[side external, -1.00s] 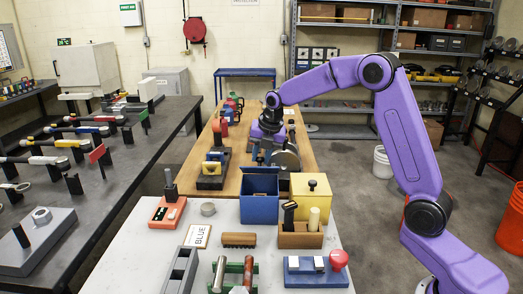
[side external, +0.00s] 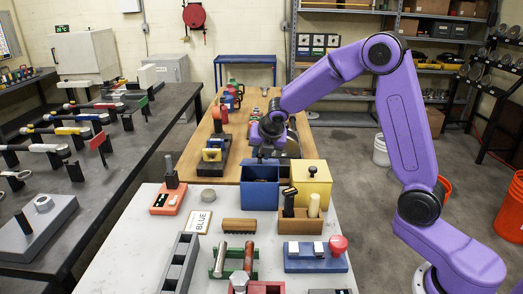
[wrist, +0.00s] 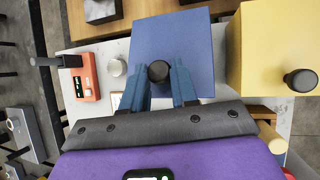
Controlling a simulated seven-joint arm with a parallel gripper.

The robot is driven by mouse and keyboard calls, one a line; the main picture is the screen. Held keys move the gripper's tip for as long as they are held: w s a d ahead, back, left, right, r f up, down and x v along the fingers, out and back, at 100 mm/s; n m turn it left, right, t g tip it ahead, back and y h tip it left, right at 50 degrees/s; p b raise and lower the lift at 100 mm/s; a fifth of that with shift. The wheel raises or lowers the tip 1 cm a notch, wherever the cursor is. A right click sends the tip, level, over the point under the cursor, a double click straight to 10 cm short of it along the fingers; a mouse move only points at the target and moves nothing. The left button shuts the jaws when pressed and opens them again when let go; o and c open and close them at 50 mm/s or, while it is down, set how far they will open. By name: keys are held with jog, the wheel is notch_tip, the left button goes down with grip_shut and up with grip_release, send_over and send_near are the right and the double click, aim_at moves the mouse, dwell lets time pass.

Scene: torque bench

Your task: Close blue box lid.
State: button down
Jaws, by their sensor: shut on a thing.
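The blue box (side external: 260,197) stands on the light bench beside a yellow box. In the wrist view its blue lid (wrist: 187,40) fills the upper middle as a flat panel with a dark round knob (wrist: 158,72). My gripper (wrist: 159,84) has its two blue fingers on either side of that knob, shut on it. In the side view my gripper (side external: 262,153) is at the far upper edge of the blue box and partly hides the lid there. The exact angle of the lid is hard to tell.
The yellow box (side external: 312,190) with a dark knob stands close on the right. A wooden holder (side external: 300,224) is in front. A red-orange device (side external: 166,202), a grey disc (side external: 208,196) and a BLUE sign (side external: 198,222) lie to the left.

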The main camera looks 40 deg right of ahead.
dwell(0.4)
jog(key=c, duration=0.9)
grip_release()
jog(key=shift+o, duration=0.2)
jog(key=shift+r, duration=0.1)
jog(key=v, duration=1.7)
jog(key=shift+a, duration=0.15)
jog(key=shift+s+r, duration=0.1)
